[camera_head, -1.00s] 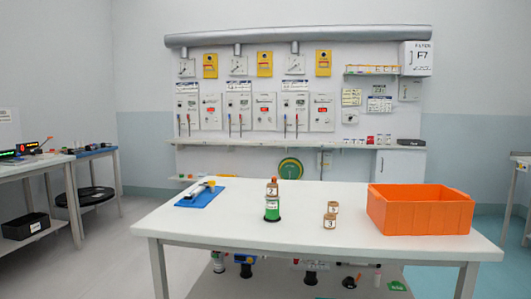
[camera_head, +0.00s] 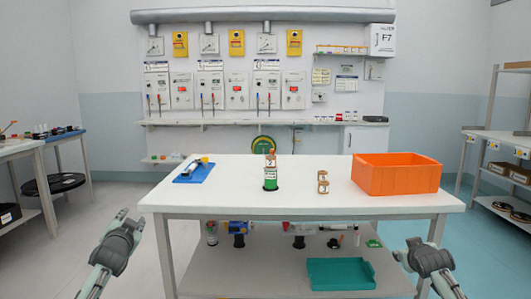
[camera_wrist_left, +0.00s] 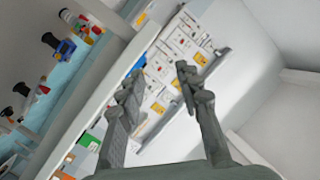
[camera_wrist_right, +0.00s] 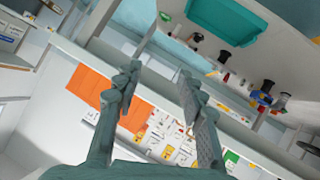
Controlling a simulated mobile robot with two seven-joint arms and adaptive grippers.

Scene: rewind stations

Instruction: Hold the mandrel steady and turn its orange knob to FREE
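A blue stand (camera_head: 194,174) with a whitish cylinder (camera_head: 197,164) lying on it is at the left of the white table (camera_head: 230,200). It may be the mandrel; no orange knob or FREE mark can be made out at this size. A green spool (camera_head: 270,180) with a small brown-orange piece (camera_head: 270,159) on top stands upright mid-table. My left gripper (camera_head: 130,218) is open and empty, in front of the table's left end. My right gripper (camera_head: 422,246) is open and empty, in front of its right end. Both are apart from the table's objects.
An orange bin (camera_head: 395,176) stands at the table's right. The lower shelf (camera_head: 240,268) holds several black-based items and a teal tray (camera_head: 340,274). The table's front strip is clear.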

